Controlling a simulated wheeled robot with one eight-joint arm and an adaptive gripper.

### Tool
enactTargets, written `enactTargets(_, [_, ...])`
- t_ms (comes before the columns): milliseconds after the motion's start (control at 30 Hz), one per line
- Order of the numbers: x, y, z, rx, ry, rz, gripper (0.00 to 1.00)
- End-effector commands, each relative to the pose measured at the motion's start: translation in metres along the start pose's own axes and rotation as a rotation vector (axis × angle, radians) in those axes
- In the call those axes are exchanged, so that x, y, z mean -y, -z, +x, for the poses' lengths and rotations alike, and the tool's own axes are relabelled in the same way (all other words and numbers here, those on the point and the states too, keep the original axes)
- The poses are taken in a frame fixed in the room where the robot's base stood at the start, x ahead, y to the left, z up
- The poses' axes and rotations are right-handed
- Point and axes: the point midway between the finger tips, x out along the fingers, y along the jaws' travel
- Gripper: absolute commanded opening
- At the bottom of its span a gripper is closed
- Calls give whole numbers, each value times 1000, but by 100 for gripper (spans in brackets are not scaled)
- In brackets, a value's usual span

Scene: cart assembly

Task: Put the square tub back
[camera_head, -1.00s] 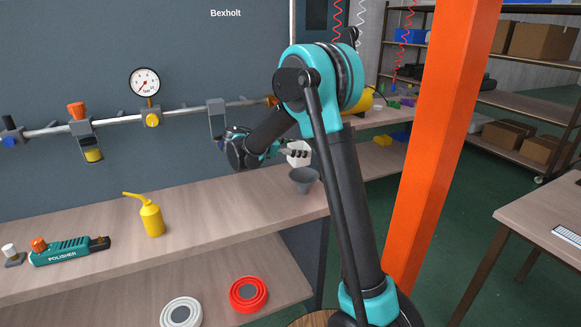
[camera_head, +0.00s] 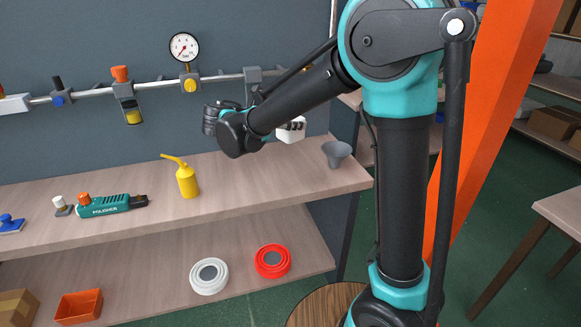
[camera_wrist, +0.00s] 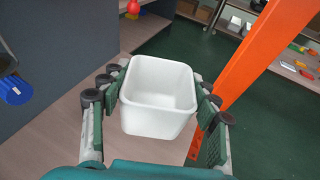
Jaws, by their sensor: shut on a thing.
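The square tub is white, open-topped and empty. In the wrist view the tub (camera_wrist: 158,97) sits upright between the fingers of my gripper (camera_wrist: 155,100), which is shut on it. In the head view the tub (camera_head: 292,131) shows in small part beyond my gripper (camera_head: 280,128), above the right end of the upper shelf. My arm covers part of the view around it. Whether the tub touches the shelf cannot be told.
A grey funnel (camera_head: 337,152) stands at the upper shelf's right end, close to the tub. A yellow oil can (camera_head: 187,180) and a polisher (camera_head: 104,204) stand further left. An air pipe (camera_head: 215,77) runs along the wall behind. An orange post (camera_head: 497,120) rises at right.

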Motion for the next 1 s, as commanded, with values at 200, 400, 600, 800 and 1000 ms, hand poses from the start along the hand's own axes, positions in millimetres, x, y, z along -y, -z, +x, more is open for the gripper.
enactTargets(200, [1,53,16,0,1,1,5])
enactTargets(400, [2,94,29,0,1,1,5])
enactTargets(600, [3,110,34,0,1,1,5])
enactTargets(800, [3,126,38,0,1,1,5])
enactTargets(1000, [4,147,45,0,1,1,4])
